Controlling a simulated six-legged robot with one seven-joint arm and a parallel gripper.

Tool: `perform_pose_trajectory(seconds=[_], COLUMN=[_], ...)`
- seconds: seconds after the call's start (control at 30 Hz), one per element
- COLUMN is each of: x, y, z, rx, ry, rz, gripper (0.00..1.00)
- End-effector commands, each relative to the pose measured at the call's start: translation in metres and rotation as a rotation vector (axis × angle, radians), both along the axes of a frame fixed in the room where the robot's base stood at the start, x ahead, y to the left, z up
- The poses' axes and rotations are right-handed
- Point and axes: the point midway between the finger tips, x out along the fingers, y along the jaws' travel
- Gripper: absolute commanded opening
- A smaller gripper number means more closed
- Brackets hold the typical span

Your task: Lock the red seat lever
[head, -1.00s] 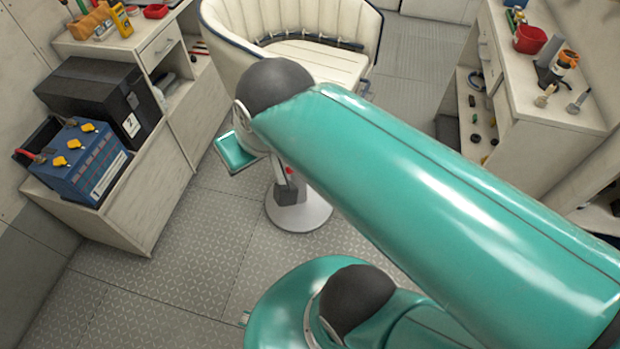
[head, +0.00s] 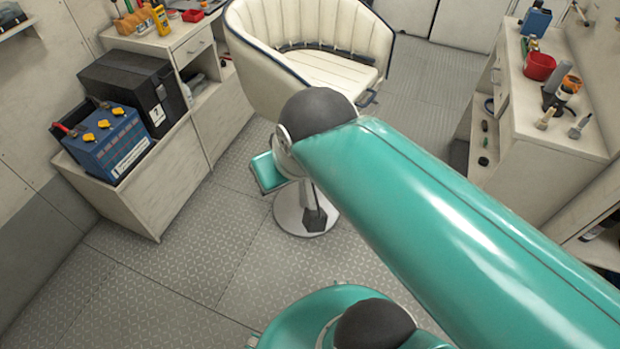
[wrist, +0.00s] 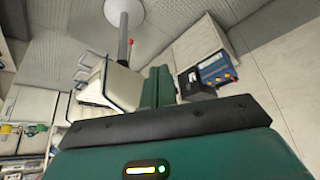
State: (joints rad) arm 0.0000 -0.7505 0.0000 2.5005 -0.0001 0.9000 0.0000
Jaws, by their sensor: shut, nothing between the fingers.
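The red lever (wrist: 131,42) shows in the wrist view as a small red tip beside the grey seat post (wrist: 123,48). The post joins a round pale base (wrist: 123,12). In the head view my arm hides the lever, while the seat's round base (head: 290,222) shows below my elbow. The cream helm seat (head: 325,68) stands behind my arm; it also shows in the wrist view (wrist: 112,90). My gripper (wrist: 160,72) has its green fingers together and empty. In the wrist picture the fingers lie below and right of the lever, apart from it.
A low cabinet on the left carries a blue battery (head: 108,143) and a black box (head: 140,88). A workbench (head: 555,125) on the right holds a red cup (head: 538,66) and tools. The patterned floor (head: 180,270) at front left is clear.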

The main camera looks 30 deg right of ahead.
Motion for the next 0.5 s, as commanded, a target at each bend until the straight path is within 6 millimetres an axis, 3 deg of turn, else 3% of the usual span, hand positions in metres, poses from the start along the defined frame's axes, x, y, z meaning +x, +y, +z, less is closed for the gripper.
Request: perform_pose_trajectory(seconds=[0.5], x=[0.0066], y=[-0.0045], z=[-0.0023], rx=[0.013], ry=[0.035], rz=[-0.03], gripper=[0.0])
